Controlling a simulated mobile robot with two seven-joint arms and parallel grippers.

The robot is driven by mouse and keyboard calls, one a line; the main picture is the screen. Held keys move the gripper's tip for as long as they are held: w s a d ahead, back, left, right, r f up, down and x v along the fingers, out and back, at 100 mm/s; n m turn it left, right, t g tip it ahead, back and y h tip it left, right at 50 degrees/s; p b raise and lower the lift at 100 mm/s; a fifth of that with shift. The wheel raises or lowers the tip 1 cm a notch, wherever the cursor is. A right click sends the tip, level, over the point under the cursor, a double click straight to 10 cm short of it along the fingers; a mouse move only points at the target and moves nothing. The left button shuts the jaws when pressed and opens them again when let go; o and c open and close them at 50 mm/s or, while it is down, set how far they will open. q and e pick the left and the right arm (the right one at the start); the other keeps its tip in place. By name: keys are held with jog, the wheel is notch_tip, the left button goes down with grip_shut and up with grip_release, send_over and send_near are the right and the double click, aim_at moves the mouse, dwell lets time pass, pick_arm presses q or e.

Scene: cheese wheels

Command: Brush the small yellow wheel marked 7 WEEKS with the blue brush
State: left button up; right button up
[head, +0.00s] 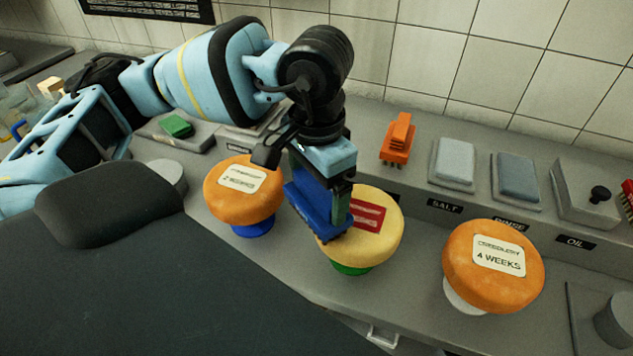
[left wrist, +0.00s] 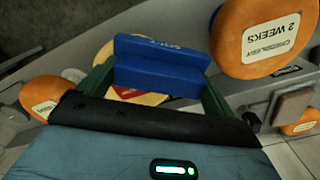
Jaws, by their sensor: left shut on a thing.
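My left gripper (head: 330,200) is shut on the blue brush (head: 308,208), which also shows between the fingers in the left wrist view (left wrist: 160,65). The brush is over the left part of the small yellow wheel (head: 375,240), which has a red label and sits on a green stand (head: 352,268). The label is partly hidden by the gripper, so its words cannot be read in full. I cannot tell whether the bristles touch the wheel. In the left wrist view the yellow wheel (left wrist: 110,52) is mostly hidden behind the brush. My right gripper is not in view.
An orange wheel marked 2 WEEKS (head: 225,200) stands close at left on a blue stand. Another marked 4 WEEKS (head: 480,270) stands at right. Behind are an orange brush (head: 398,138), a salt block (head: 455,160), a rinse block (head: 516,178) and an oil container (head: 585,205).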

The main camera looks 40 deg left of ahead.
pick_arm(q)
jog(key=shift+w+d+r, duration=0.1)
jog(key=shift+w+d, duration=0.1)
jog(key=shift+d, duration=0.6)
jog(key=shift+w+d+r, duration=0.1)
jog(key=shift+w+d, duration=0.1)
jog(key=shift+d, duration=0.55)
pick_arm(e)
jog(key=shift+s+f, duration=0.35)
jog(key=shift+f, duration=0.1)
pick_arm(q)
jog(key=shift+w+d+f+b, duration=0.15)
jog(key=shift+d+b, duration=0.2)
jog(key=shift+d, duration=0.35)
jog(key=shift+w+d+f+b, duration=0.15)
jog(key=shift+d+b, duration=0.15)
jog(key=shift+d, duration=0.4)
jog(key=shift+d+r, duration=0.1)
jog(key=shift+d, duration=0.1)
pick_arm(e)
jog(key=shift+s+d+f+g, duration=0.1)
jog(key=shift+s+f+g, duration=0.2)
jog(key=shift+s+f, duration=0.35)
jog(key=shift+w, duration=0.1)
